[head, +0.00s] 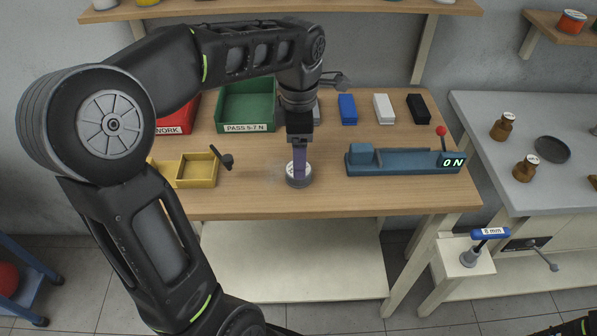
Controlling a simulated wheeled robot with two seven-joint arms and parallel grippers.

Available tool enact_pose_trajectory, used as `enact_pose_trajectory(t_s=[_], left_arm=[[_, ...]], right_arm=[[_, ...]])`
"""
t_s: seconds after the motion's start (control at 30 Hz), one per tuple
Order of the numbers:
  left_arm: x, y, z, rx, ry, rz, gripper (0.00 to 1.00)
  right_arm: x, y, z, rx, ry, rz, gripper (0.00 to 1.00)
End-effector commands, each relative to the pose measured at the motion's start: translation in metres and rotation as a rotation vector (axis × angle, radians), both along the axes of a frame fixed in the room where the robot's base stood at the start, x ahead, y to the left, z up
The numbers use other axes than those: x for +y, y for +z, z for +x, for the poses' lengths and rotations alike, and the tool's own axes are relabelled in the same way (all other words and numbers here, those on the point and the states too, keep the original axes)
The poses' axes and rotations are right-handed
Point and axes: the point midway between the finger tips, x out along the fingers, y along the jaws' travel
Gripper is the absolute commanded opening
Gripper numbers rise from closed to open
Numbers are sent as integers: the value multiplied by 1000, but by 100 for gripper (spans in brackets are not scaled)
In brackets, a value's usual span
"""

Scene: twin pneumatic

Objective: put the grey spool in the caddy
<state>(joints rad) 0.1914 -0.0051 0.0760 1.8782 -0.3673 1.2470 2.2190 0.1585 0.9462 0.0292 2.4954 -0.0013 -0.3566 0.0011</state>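A low round grey piece with a pale top (299,179), which looks like the grey spool, sits on the wooden bench near its front edge. My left gripper (299,168) points straight down over it, and a slim purple-grey upright part reaches down to it. I cannot tell whether that part is my fingers or something held, nor whether the fingers are closed. A yellow open box with compartments (197,183), probably the caddy, stands to the left, partly hidden by my arm. My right gripper is not in view.
A green bin marked PASS (247,128) and a red bin (175,124) stand behind. Blue (347,110), white (383,109) and black (419,108) blocks line the back. A blue fixture (400,161) with a red-knobbed lever stands right. Bench between yellow box and spool is mostly clear.

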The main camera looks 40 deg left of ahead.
Motion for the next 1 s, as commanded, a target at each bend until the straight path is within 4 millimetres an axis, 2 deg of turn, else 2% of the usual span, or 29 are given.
enact_pose_trajectory(t_s=[0.23,0.37,1.0], left_arm=[[1,-34,0,6,0,-1,73],[1,-46,0,2,1,0,73],[1,-48,1,1,0,-1,71]], right_arm=[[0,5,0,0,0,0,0],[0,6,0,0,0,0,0],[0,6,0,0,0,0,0]])
